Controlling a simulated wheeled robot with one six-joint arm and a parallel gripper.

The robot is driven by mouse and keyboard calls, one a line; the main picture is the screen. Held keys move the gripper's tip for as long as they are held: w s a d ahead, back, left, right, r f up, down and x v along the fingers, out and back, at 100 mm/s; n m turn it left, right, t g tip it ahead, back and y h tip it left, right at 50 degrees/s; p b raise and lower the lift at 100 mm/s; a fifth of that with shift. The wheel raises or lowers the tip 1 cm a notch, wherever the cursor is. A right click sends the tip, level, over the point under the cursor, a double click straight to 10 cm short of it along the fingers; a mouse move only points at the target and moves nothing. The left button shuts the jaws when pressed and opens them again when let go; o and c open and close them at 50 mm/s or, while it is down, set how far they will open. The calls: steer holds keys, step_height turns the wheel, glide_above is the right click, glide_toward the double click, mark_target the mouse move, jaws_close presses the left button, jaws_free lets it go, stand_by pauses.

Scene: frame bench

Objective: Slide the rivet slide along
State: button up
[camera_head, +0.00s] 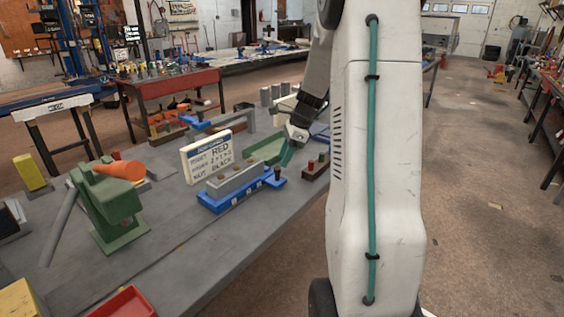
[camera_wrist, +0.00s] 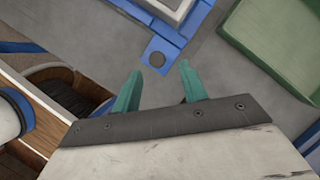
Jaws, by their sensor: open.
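A blue fixture (camera_head: 228,196) carrying a grey block (camera_head: 234,180) sits on the bench. I take it to be the rivet slide. A blue tongue with a dark round knob (camera_head: 277,173) sticks out at its right end. In the wrist view this tongue (camera_wrist: 173,45) and its knob (camera_wrist: 157,58) lie just beyond my fingertips. My gripper (camera_wrist: 160,68) has two teal fingers, spread apart with nothing between them. In the head view my gripper (camera_head: 287,155) is above and slightly right of the knob. Whether the fingers touch it cannot be told.
A green tray (camera_head: 264,149) lies close behind the knob. A wooden block with coloured pegs (camera_head: 315,169) stands to the right. A sign (camera_head: 206,156) stands behind the fixture. A green press with an orange cone (camera_head: 105,195) is at left.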

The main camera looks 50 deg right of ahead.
steer(key=v, duration=0.5)
stand_by(0.5)
